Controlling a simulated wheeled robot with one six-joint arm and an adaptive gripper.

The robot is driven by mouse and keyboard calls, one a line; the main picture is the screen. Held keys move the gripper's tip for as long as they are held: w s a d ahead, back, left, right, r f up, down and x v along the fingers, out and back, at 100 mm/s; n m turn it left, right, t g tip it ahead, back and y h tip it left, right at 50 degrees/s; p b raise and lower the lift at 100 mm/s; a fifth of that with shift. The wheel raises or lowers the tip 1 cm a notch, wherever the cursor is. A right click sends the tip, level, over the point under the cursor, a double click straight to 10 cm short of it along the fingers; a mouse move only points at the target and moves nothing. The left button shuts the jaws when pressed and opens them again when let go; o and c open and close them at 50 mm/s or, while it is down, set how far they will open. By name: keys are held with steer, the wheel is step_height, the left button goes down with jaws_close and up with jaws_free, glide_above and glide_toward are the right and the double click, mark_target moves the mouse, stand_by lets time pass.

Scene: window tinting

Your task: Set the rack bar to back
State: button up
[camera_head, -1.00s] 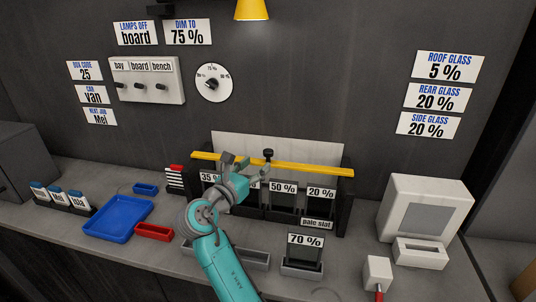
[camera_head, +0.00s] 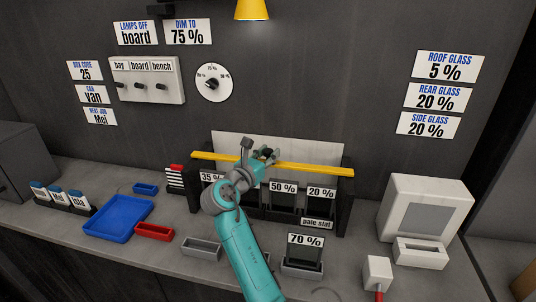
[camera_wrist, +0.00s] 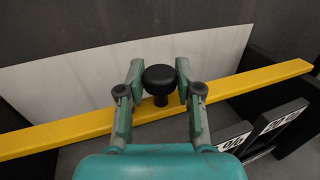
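The yellow rack bar (camera_head: 318,169) runs across the top of the dark rack (camera_head: 345,205), in front of a pale panel. It also crosses the wrist view (camera_wrist: 60,135). A black round-topped knob (camera_wrist: 160,78) stands up from the bar near its middle. My gripper (camera_head: 258,150) is over the bar at this knob. In the wrist view my gripper (camera_wrist: 159,72) has one finger on each side of the knob, with gaps between fingers and knob. My arm hides part of the rack front in the head view.
Film cards marked 35, 50 and 20 % (camera_head: 283,188) stand in the rack below the bar. A "pale slat" label (camera_head: 317,223) is on its front. A 70 % card (camera_head: 305,247) stands in front. A white boxy device (camera_head: 425,210) is to the right, a blue tray (camera_head: 118,217) left.

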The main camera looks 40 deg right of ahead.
jaws_close()
steer(key=shift+w+d, duration=1.35)
steer(key=shift+d, duration=0.3)
steer(key=shift+r, duration=0.1)
steer(key=o, duration=0.7)
jaws_free()
steer(key=shift+d, duration=0.15)
steer(key=v, duration=1.2)
